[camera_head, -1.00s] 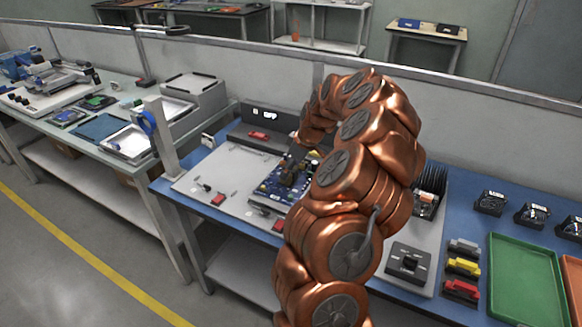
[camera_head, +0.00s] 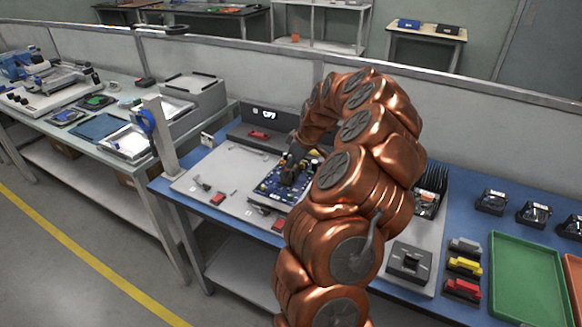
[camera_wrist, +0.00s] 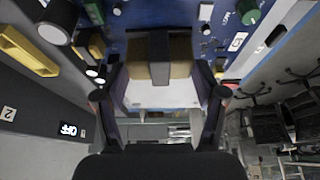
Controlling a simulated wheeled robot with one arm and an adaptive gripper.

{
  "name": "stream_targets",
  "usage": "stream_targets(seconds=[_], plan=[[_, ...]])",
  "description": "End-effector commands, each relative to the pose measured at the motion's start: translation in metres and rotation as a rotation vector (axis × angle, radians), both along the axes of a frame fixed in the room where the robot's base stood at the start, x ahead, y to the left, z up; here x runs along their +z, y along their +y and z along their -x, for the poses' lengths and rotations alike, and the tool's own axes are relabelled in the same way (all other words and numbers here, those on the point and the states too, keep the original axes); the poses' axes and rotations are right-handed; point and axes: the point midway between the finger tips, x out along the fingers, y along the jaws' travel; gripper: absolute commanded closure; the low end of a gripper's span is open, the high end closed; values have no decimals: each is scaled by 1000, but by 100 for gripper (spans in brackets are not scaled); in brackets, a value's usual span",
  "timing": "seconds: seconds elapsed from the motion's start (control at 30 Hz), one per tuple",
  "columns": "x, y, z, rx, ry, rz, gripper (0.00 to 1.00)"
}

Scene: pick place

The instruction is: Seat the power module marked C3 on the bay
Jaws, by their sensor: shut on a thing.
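My gripper (camera_wrist: 162,95) is shut on a block-shaped module (camera_wrist: 180,70) with tan sides, a dark band over its middle and a pale lower face. I take it for the power module; no C3 mark is readable. The blue circuit board (camera_wrist: 135,20) fills the top of the wrist view, close to the module. In the head view my gripper (camera_head: 292,168) is over the blue board (camera_head: 272,186), and my arm hides part of it. I cannot tell whether the module touches the board, and the bay's seat is hidden.
A grey box with an OFF display (camera_head: 262,118) stands behind the board. Several black modules (camera_head: 492,201) sit on the blue bench to the right. A green tray (camera_head: 528,278), coloured blocks (camera_head: 464,265) and a black switch box (camera_head: 410,262) lie nearer.

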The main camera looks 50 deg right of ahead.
Motion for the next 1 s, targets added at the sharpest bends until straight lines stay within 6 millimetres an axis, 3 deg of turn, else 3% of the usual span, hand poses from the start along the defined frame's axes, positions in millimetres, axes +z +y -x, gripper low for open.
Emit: stream_targets(seconds=[1.0], plan=[[-9,0,0,-1,-2,1,99]])
